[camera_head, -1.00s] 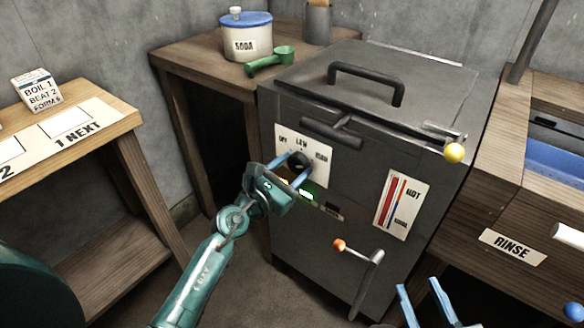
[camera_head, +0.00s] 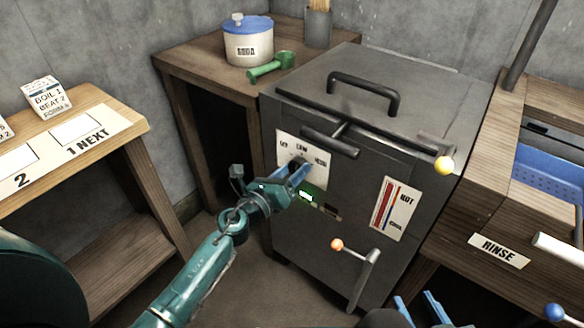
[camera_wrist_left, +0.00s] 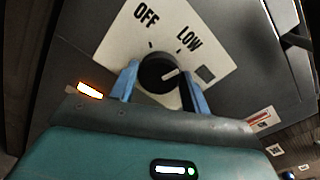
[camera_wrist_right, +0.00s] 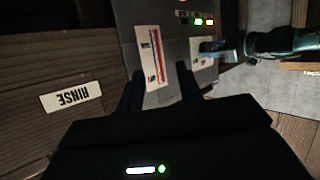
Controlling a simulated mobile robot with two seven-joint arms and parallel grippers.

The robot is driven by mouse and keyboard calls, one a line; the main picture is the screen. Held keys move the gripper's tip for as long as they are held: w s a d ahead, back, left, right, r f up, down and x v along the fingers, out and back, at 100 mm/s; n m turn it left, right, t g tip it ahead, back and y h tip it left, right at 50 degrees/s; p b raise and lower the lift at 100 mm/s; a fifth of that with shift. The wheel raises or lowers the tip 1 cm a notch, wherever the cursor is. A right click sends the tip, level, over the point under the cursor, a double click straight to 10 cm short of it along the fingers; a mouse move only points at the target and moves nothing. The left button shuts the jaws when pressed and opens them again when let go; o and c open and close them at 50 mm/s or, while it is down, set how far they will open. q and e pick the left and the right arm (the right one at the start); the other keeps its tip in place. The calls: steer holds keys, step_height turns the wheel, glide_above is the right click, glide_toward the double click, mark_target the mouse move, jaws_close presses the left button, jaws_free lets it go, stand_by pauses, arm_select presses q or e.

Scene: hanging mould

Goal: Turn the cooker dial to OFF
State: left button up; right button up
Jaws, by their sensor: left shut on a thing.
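The dark round cooker dial (camera_wrist_left: 158,73) sits on a white plate (camera_wrist_left: 110,45) lettered OFF and LOW in the left wrist view. Its white pointer mark points right, past the LOW tick; the label there is mostly hidden. In the head view the plate (camera_head: 287,146) is on the cooker front, with a third label at its right. My left gripper (camera_head: 299,171) is shut on the dial, one blue finger on each side; its fingers (camera_wrist_left: 163,83) also show in the left wrist view. My right gripper (camera_head: 419,302) is open and empty at the bottom edge, low before the cooker.
A HOT/COOL gauge (camera_head: 395,209) is right of the dial. A RINSE bench (camera_head: 480,215) stands right, a numbered bench (camera_head: 115,117) left.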

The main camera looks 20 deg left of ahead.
arm_select(q)
steer(key=n+p, duration=0.1)
steer(key=n, duration=0.3)
steer(key=shift+a+n, duration=0.1)
steer(key=shift+n, duration=0.2)
steer(key=n+p, duration=0.1)
steer(key=n, duration=0.1)
steer(key=shift+n, duration=0.4)
steer(key=shift+n+p, duration=0.35)
steer(key=shift+n, duration=0.55)
steer(key=shift+n+p, duration=0.3)
steer(key=shift+n, duration=0.6)
steer(key=n+p, duration=0.1)
steer(key=n, duration=0.2)
steer(key=shift+f, duration=0.15)
steer(key=shift+n, duration=0.6)
arm_select(e)
step_height(320, 180, up, 6)
steer(key=s+d+m+t, duration=0.1)
steer(key=d+m, duration=0.1)
steer(key=shift+s+f, duration=0.1)
